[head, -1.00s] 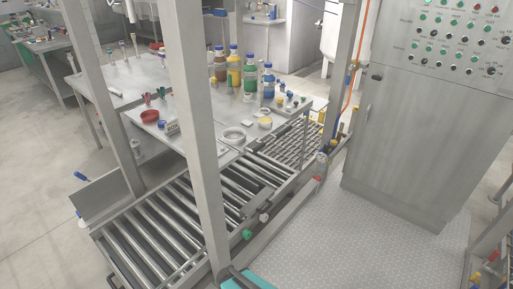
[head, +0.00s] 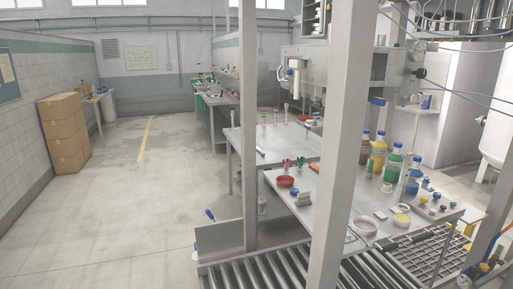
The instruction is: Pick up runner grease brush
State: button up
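I cannot pick out the runner grease brush for certain. A blue-handled tool (head: 210,214) sticks up at the left edge of the roller conveyor, beside a grey side plate (head: 222,237); its lower part is too small to make out. Several small items lie on the steel table (head: 385,215), among them a red dish (head: 285,182), a white ring-shaped dish (head: 365,227) and a yellow-topped dish (head: 402,219). My gripper is not in view.
A roller conveyor (head: 275,272) runs in front of the table. Grey upright posts (head: 337,150) stand before it and hide part of the table. Bottles, including a green one (head: 392,164), stand at the table's back. Open floor (head: 120,215) lies left; stacked cartons (head: 64,135) stand by the wall.

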aim_at(371, 162)
jog(key=z, duration=0.35)
jog(key=k, duration=0.7)
jog(key=z, duration=1.05)
jog(key=k, duration=0.8)
jog(key=z, duration=0.45)
jog(key=i, duration=1.3)
jog(key=u, duration=1)
jog(key=i, duration=1.05)
jog(key=u, duration=0.45)
